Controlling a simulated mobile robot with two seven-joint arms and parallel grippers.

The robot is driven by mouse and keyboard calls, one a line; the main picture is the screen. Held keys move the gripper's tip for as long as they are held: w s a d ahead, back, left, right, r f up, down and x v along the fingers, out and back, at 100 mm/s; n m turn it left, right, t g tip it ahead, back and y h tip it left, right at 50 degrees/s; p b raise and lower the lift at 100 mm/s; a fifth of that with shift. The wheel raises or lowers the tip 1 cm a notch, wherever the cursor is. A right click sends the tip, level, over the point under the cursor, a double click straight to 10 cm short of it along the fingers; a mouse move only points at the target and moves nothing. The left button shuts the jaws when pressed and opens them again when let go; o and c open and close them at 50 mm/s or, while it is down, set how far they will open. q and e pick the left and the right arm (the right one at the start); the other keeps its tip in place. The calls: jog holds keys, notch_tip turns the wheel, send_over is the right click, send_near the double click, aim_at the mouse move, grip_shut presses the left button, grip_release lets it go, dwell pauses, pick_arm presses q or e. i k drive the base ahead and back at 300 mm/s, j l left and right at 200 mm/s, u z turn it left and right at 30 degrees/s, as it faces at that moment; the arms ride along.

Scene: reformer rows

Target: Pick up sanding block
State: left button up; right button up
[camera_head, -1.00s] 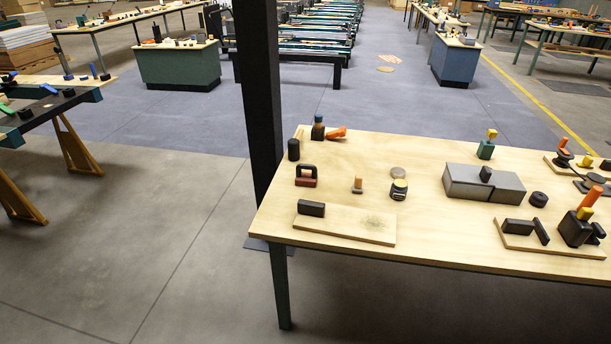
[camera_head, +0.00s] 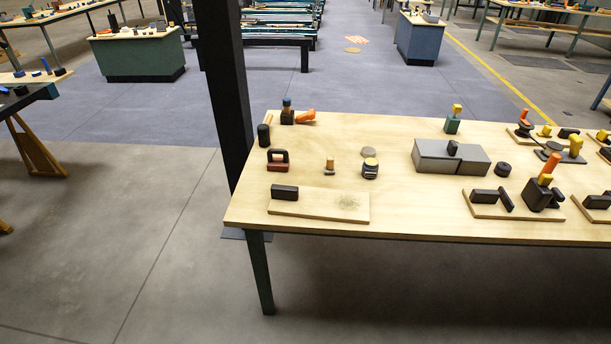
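A black rectangular block (camera_head: 285,191), which looks like the sanding block, lies on the left end of a flat wooden board (camera_head: 320,208). The board lies near the front left corner of the light wooden table (camera_head: 400,222), and a dusty greyish patch shows on its right part. Behind the block stands a dark red block with a black arched handle (camera_head: 278,160); I cannot tell for certain which of the two is the sanding block. Neither of my grippers is in view.
A black post (camera_head: 226,90) rises beside the table's left edge. A small wooden peg (camera_head: 329,166), a round tape-like item (camera_head: 370,168) and a grey box (camera_head: 450,157) stand on the table. Several dark tools lie at the right. The floor in front is clear.

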aim_at(275, 163)
jog(key=i+j, duration=0.45)
jog(key=j, duration=0.3)
jog(key=i+j, duration=0.45)
jog(key=j, duration=0.3)
jog(key=i+j+z, duration=0.1)
jog(key=z, duration=1.6)
